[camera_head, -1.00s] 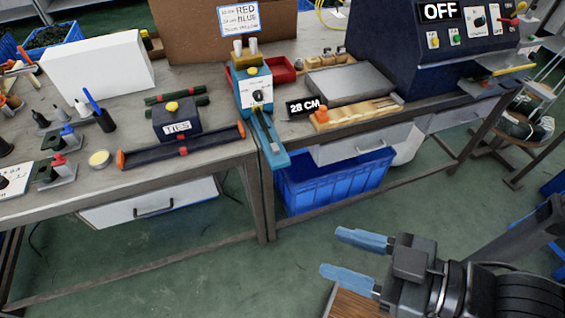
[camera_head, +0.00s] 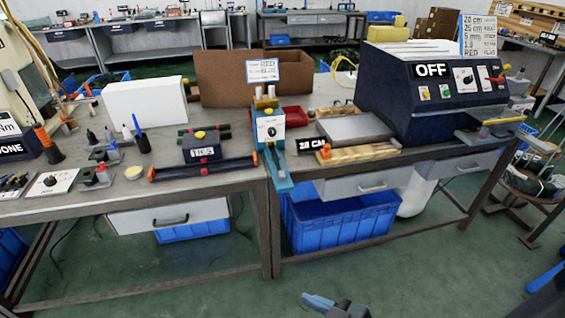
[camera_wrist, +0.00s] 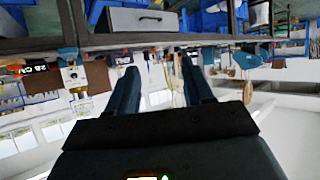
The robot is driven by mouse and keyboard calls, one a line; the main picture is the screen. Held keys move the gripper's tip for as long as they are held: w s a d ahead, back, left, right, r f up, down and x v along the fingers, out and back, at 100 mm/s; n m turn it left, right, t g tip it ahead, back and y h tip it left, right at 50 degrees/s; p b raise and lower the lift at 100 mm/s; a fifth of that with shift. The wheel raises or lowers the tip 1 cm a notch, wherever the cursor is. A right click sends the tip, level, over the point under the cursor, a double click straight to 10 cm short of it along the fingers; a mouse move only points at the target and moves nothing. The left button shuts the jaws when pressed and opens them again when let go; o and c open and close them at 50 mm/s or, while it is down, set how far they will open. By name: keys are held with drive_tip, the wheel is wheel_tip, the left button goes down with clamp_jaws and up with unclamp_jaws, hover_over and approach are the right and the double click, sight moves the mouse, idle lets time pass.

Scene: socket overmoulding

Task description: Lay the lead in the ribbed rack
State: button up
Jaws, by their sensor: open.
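My gripper (camera_wrist: 160,85) is open in the wrist view, with nothing between its two dark fingers. In the head view only a blue fingertip of my gripper (camera_head: 318,301) shows at the bottom edge, in front of the bench and apart from it. A pale wooden piece with an uneven top and an orange knob (camera_head: 357,153) lies at the bench's front edge beside the "28 CM" sign; I cannot tell whether it is the ribbed rack. I cannot make out a separate lead in either view.
The bench (camera_head: 225,182) holds a blue-and-white device (camera_head: 269,130), a dark "TIES" box (camera_head: 201,148), a long dark holder (camera_head: 170,172) and a large dark machine reading "OFF" (camera_head: 405,105). A blue crate (camera_head: 335,228) stands below. The green floor in front is clear.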

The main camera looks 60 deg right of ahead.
drive_tip(key=w+d+f+m+g+h, duration=0.1)
drive_tip(key=w+d+f, duration=0.3)
drive_tip(key=w+f, duration=0.2)
drive_tip(key=m+g+b, duration=0.4)
drive_tip(key=m+g, duration=0.3)
drive_tip(key=g, duration=0.2)
approach(281, 171)
drive_tip(key=shift+t, duration=0.3)
drive_tip(key=shift+s+x, duration=0.1)
drive_tip(key=shift+x, duration=1.95)
drive_tip(key=shift+s+x, duration=0.15)
drive_tip(key=shift+x, duration=1.95)
drive_tip(key=shift+c, duration=0.2)
clamp_jaws()
